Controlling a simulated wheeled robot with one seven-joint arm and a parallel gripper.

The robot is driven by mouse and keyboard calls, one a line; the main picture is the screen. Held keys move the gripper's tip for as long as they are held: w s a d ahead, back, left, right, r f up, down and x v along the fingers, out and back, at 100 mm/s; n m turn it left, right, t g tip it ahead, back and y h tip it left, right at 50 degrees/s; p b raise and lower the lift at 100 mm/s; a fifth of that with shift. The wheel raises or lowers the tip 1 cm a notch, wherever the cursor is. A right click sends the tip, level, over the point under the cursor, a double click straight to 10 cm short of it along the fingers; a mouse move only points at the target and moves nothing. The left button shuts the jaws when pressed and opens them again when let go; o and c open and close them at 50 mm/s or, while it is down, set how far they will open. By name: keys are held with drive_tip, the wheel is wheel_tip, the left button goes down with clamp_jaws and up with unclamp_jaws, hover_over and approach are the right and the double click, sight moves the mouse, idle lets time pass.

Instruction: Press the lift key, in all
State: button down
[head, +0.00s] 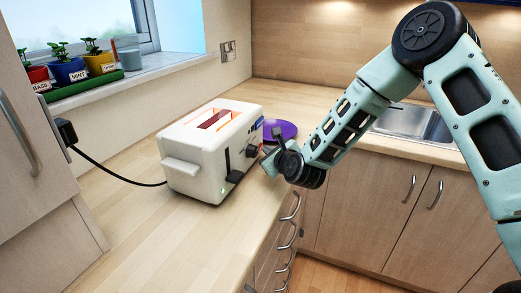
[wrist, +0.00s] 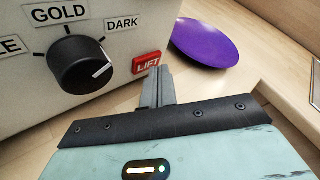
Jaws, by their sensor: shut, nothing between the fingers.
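The white toaster (head: 210,150) stands on the wooden worktop, its slots glowing orange with something brown in one slot. In the wrist view its control face (wrist: 20,100) carries a black dial (wrist: 80,65) and GOLD and DARK labels. The red lift key (wrist: 147,62), marked LIFT, is at the right end of that face. My gripper (wrist: 157,76) is shut and empty, its tips just in front of the key's lower right edge. I cannot tell whether they touch it. In the head view my gripper (head: 270,157) is beside the toaster's right side.
A purple plate (wrist: 205,40) lies on the worktop just beyond the toaster. A black cord (head: 110,172) runs from the toaster to a wall plug. Potted herbs (head: 65,70) stand on the sill. A sink (head: 415,122) is at the right. The front worktop is clear.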

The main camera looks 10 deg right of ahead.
drive_tip(key=shift+w+a, duration=0.2)
drive_tip(key=shift+a, duration=0.1)
idle(0.4)
drive_tip(key=shift+d, duration=0.1)
drive_tip(key=shift+s+d+b, duration=0.3)
drive_tip(key=shift+s+d, duration=0.2)
drive_tip(key=shift+d, duration=0.05)
idle(0.3)
drive_tip(key=shift+s+d, duration=0.75)
drive_tip(key=shift+d, duration=0.3)
drive_tip(key=shift+s+d, duration=0.7)
drive_tip(key=shift+d, duration=0.3)
